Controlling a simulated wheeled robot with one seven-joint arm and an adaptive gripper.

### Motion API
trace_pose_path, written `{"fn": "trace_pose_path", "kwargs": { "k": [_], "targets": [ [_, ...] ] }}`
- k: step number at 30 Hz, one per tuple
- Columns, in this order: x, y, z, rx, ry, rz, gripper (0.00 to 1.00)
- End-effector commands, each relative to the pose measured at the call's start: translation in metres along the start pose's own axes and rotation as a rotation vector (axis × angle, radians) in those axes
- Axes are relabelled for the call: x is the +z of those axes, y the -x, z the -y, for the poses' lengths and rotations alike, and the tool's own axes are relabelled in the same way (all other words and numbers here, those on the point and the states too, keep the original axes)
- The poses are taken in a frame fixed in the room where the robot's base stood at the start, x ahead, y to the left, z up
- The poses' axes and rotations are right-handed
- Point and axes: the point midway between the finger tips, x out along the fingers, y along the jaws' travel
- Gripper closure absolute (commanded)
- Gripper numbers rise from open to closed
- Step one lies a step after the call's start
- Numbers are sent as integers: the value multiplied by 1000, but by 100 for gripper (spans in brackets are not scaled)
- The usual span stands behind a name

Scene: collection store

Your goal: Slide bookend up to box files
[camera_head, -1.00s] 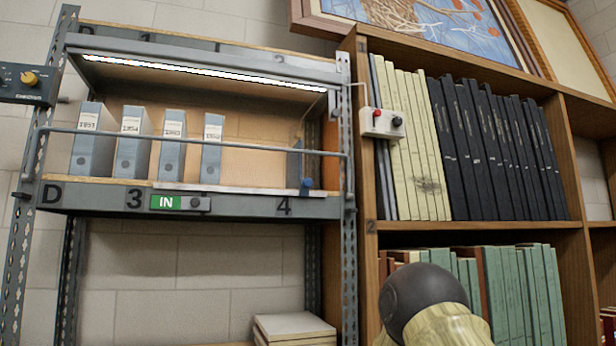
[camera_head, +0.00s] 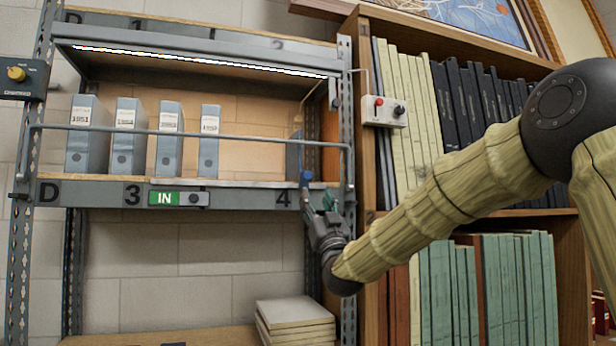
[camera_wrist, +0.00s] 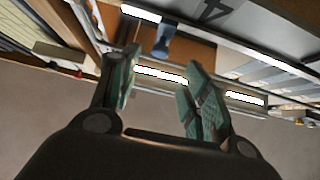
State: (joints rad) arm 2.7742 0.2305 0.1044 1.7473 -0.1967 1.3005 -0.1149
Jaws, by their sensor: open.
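Several grey-blue box files stand upright on the left of the lit shelf, the rightmost one (camera_head: 208,142) a little apart. The bookend (camera_head: 293,160), a dark blue-grey upright plate with a blue knob (camera_head: 306,177) at its foot, stands at the shelf's right end. A wide gap separates it from the files. My gripper (camera_head: 321,197) is open and empty, just below and right of the knob at the shelf's front edge. In the wrist view, my gripper (camera_wrist: 157,78) has its green-padded fingers apart, and the blue knob (camera_wrist: 165,40) shows beyond them.
A rail (camera_head: 240,136) runs across the shelf front above the lip (camera_head: 100,192). A rack post (camera_head: 346,230) stands just right of my gripper. A switch box (camera_head: 384,111) is on the bookcase side. Flat books (camera_head: 297,318) lie below. The shelf between files and bookend is clear.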

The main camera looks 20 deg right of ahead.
Motion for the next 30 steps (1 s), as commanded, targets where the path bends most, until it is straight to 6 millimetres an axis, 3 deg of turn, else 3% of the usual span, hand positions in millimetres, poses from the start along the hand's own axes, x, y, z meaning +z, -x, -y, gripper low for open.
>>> {"fn": "trace_pose_path", "kwargs": {
  "k": [21,30],
  "targets": [
    [-3,-93,0,0,0,-1,53],
    [-1,-107,0,0,0,-1,53]
  ]
}}
